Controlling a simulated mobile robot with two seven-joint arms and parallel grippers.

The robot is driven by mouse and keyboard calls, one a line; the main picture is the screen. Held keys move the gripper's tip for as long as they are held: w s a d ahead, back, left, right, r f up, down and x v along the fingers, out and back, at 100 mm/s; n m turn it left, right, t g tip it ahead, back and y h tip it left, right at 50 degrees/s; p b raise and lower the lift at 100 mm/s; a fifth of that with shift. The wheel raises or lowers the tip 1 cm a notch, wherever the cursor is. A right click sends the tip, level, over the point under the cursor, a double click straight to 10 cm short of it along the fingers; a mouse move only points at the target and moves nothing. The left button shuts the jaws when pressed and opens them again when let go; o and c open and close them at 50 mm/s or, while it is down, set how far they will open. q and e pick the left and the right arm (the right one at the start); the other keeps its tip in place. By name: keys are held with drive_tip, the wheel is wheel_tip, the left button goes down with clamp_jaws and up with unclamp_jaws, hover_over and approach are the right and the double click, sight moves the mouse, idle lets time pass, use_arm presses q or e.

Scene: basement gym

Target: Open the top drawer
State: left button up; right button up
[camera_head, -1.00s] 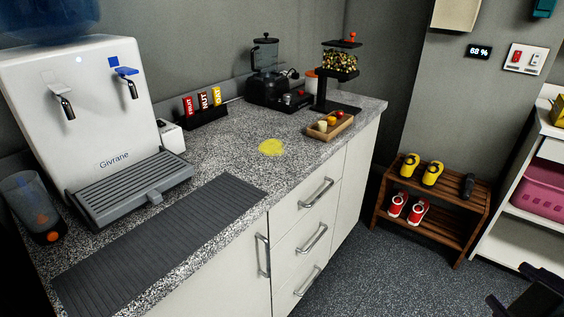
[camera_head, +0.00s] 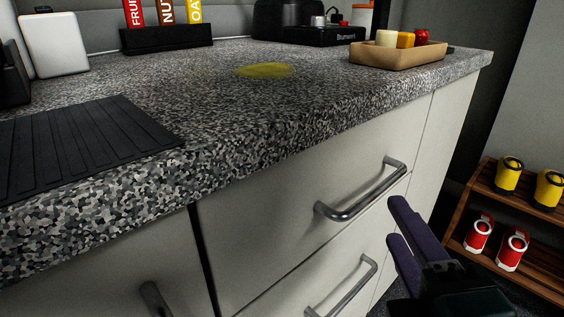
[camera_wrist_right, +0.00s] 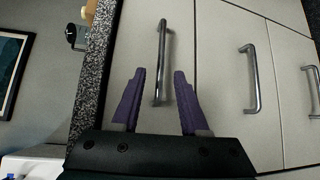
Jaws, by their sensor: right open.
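The top drawer (camera_head: 290,221) is shut, with a pale front just under the speckled counter. Its metal bar handle (camera_head: 362,191) runs along the front. My right gripper (camera_head: 396,224) is open, with purple fingers, just to the right of and slightly below the handle in the head view. In the right wrist view, the top drawer handle (camera_wrist_right: 162,62) shows between and beyond the fingertips of the right gripper (camera_wrist_right: 160,76). I cannot tell whether the fingers touch it; nothing is held. The left gripper is not in view.
A second drawer handle (camera_head: 345,288) sits below. The counter (camera_head: 220,115) overhangs the drawers and holds a wooden tray (camera_head: 398,54), a yellow patch (camera_head: 264,70) and a black ribbed mat (camera_head: 80,145). A wooden shoe rack (camera_head: 476,207) stands at the right.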

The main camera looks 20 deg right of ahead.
sight(378, 195)
drive_tip(key=x, duration=0.9)
drive_tip(key=shift+w+f, duration=0.1)
drive_tip(key=shift+w, duration=0.05)
drive_tip(key=shift+c, duration=0.3)
clamp_jaws()
idle(0.8)
